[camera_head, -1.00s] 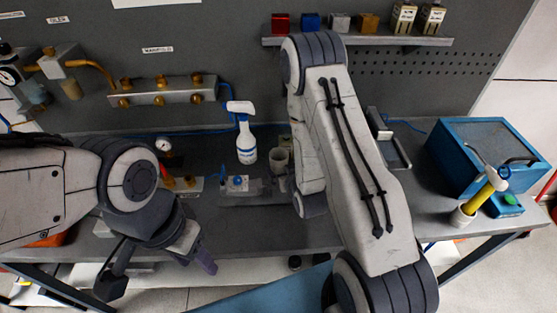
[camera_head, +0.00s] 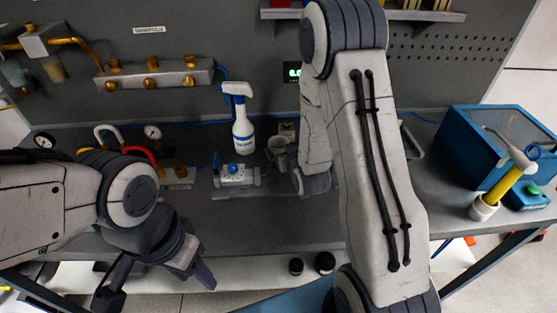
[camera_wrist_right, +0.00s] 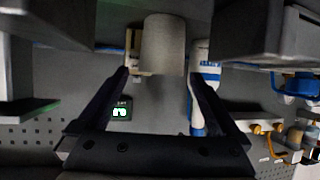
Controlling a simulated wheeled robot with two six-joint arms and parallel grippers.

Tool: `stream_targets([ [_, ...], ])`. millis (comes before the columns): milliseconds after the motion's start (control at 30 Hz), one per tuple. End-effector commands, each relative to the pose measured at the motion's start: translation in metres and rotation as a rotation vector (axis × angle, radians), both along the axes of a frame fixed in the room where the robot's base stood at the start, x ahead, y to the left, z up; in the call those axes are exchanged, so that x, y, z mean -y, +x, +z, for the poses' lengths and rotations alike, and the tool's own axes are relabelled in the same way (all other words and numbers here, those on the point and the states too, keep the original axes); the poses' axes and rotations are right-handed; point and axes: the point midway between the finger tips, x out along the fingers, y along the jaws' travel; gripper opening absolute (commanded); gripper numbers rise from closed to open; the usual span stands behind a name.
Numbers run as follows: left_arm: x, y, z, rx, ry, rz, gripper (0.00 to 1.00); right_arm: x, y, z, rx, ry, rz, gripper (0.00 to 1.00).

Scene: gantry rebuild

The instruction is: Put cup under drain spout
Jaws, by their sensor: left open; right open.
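A grey cup (camera_head: 277,147) stands on the bench beside the white spray bottle (camera_head: 242,130). In the right wrist view the cup (camera_wrist_right: 163,45) appears as a plain grey cylinder between and just beyond the tips of my open right gripper (camera_wrist_right: 160,74); contact cannot be told. In the head view my right arm hides most of that gripper. My left gripper (camera_head: 153,283) is open and empty at the bench's front left edge. A small fitting with a blue knob (camera_head: 234,171) sits left of the cup; I cannot tell whether it carries the drain spout.
A brass-fitted manifold (camera_head: 155,80) is on the back panel, with gauges and hoses below it. A lit green display (camera_head: 292,72) is behind the cup. A blue box (camera_head: 490,150) and a yellow-handled tool (camera_head: 507,183) are at right. The bench front (camera_head: 265,225) is clear.

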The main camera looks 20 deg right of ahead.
Motion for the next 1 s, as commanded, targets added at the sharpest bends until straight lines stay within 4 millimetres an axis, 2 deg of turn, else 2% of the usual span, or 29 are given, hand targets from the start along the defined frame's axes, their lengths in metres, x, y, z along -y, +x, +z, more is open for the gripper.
stream_targets([
  [167, 0.000, 0.000, 0.000, 0.000, 0.000, 0.000, 0.50, 0.000, 0.008, -0.001, -0.001, 0.000, 0.000, 1.00],
  [367, 0.000, 0.000, 0.016, 0.000, 0.000, 0.000, 0.50, 0.000, 0.032, -0.011, -0.002, 0.000, 0.001, 1.00],
  [500, 0.000, 0.000, 0.018, 0.000, 0.000, 0.000, 0.50, 0.002, 0.047, -0.020, 0.000, 0.000, 0.001, 1.00],
  [800, 0.000, 0.000, 0.018, 0.000, 0.000, 0.000, 0.50, 0.002, 0.051, -0.023, 0.000, 0.000, 0.000, 1.00],
  [867, 0.000, 0.000, 0.018, 0.000, 0.000, 0.000, 0.50, 0.002, 0.051, -0.023, 0.000, 0.000, 0.000, 0.77],
  [900, 0.000, 0.000, 0.018, 0.000, 0.000, 0.000, 0.50, 0.002, 0.051, -0.023, 0.000, 0.000, 0.000, 0.62],
  [1000, 0.000, 0.000, 0.018, 0.000, 0.000, 0.000, 0.50, 0.002, 0.051, -0.023, 0.001, 0.000, 0.000, 0.28],
])
